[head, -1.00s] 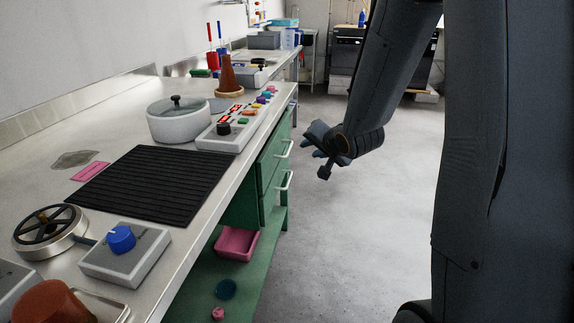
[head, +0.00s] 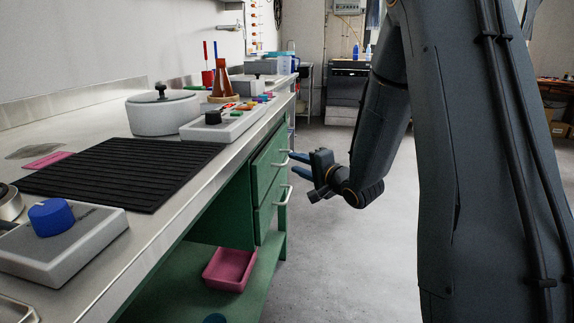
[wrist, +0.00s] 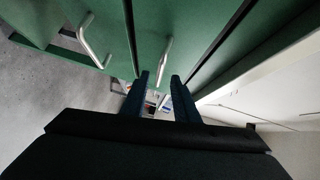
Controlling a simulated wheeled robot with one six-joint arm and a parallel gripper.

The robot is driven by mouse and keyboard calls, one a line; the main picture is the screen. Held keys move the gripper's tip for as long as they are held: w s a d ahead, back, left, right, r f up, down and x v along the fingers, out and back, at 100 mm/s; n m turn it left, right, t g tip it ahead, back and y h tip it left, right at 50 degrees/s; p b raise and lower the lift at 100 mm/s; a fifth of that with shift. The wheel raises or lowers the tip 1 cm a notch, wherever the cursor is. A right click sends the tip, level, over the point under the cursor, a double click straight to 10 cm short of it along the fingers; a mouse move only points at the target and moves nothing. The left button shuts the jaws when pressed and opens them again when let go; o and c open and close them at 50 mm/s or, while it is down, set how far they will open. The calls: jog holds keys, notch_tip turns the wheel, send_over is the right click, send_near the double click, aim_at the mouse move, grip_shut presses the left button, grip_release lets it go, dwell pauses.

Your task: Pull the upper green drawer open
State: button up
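The upper green drawer (head: 268,168) is shut under the bench top, with a pale bar handle (head: 284,157) on its front. My gripper (head: 298,164) is just right of this handle, its blue fingers pointing at the drawer front. In the wrist view my gripper (wrist: 160,78) is open, with a clear gap between its fingers. There the upper handle (wrist: 164,58) lines up with the gap, its near end close to the fingertips. I cannot tell whether it is between them. The lower drawer (head: 266,212) is also shut, and its handle (wrist: 92,42) lies left in the wrist view.
The bench top (head: 110,262) overhangs at the left with a black ribbed mat (head: 125,172), a lidded pot (head: 160,113) and a control box (head: 222,124). A pink bin (head: 230,270) sits on the green lower shelf. The floor to the right of the drawers is open.

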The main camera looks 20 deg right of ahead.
aim_at(287, 160)
jog(key=b+x, duration=0.1)
jog(key=x, duration=0.5)
jog(key=shift+b, duration=0.3)
grip_shut()
